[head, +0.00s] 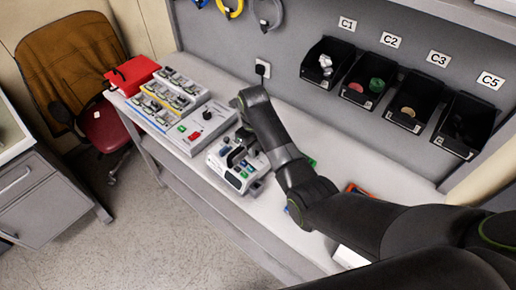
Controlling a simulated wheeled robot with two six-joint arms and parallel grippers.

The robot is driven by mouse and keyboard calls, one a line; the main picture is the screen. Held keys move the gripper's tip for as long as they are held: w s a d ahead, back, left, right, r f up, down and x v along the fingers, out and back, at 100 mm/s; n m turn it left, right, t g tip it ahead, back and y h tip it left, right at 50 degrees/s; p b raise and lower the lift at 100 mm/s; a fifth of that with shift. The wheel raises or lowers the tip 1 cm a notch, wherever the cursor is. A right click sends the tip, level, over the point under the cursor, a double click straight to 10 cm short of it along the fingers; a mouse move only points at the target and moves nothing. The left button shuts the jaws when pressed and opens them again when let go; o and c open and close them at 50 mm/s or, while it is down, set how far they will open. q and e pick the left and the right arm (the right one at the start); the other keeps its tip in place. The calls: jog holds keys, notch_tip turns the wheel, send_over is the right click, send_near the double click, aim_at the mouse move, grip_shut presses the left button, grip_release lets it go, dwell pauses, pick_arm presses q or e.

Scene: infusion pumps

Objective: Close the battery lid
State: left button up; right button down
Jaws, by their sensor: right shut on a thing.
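A white infusion pump (243,178) with a dark front and small coloured buttons sits near the front edge of the bench. My right gripper (240,154) reaches down onto the top of this pump from the right. It is shut on a small part of the pump. The battery lid cannot be made out clearly, because the dark gripper and wrist cover much of the pump's top. My left gripper is not in view.
A grey control box (206,120) with red and green buttons stands left of the pump. Component trays (166,99) and a red case (133,75) lie farther left. Black bins (327,64) hang on the back wall.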

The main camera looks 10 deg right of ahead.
jog(key=shift+w+a+f+g+h+b, duration=0.3)
jog(key=shift+f+g+h, duration=0.2)
jog(key=shift+g, duration=0.2)
dwell(0.3)
jog(key=c, duration=1.3)
grip_release()
